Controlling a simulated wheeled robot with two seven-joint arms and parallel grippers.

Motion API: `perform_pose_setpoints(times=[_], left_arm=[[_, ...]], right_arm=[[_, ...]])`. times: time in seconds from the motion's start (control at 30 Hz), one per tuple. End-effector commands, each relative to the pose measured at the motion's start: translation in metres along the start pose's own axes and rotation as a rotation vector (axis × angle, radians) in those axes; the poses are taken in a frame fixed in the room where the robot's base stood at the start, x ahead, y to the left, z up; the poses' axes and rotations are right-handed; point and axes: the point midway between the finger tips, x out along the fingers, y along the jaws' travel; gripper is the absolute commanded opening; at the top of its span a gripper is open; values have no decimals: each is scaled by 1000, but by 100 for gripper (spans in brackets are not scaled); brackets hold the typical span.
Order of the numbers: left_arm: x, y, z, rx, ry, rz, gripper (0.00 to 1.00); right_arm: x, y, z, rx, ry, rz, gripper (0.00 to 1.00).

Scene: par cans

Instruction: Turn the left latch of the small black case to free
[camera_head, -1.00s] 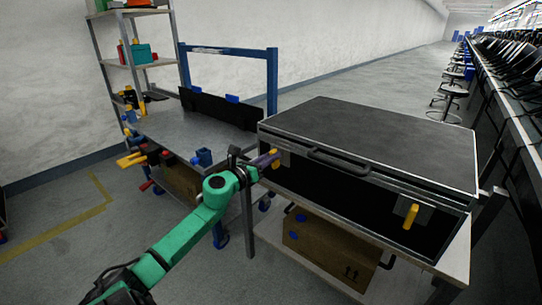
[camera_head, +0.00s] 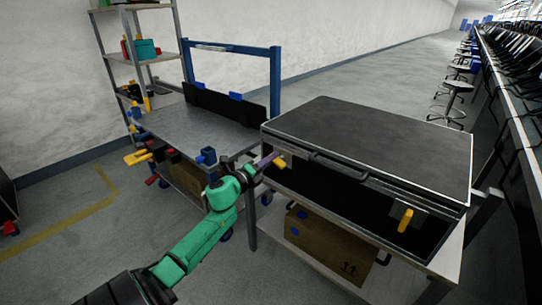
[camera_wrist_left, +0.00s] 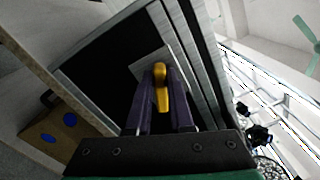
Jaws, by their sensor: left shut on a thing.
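The black case (camera_head: 375,142) with a dark grey lid and light metal edges stands on a table. Its left latch (camera_head: 280,162), a yellow handle on a grey plate, is at the left end of the front face. My left gripper (camera_head: 267,162) reaches this latch from the front left. In the left wrist view the yellow left latch (camera_wrist_left: 162,90) lies between the two purple fingers of my left gripper (camera_wrist_left: 163,75), which are shut on it. The right latch (camera_head: 405,220), also yellow, hangs slightly tilted at the right end. My right gripper is out of view.
A cardboard box (camera_head: 325,246) sits on the shelf under the case. A black handle (camera_head: 338,167) sticks out from the case front between the latches. A workbench (camera_head: 200,130) with coloured tools stands to the left, beside a shelf rack (camera_head: 130,58).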

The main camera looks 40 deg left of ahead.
Motion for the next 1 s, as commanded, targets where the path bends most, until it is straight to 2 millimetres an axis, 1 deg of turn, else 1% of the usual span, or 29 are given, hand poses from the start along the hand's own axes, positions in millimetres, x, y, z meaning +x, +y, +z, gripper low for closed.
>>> perform_pose_setpoints(times=[0.1,0.3,0.5,0.7,1.0], left_arm=[[0,0,1,-107,0,3,0],[0,3,0,-259,1,2,0],[0,5,-1,-360,1,2,0],[0,7,-2,-413,0,2,0],[0,8,-2,-429,0,2,0]], right_arm=[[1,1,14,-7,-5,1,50],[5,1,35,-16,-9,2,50],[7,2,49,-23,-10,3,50],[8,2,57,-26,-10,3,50],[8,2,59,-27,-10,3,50]])
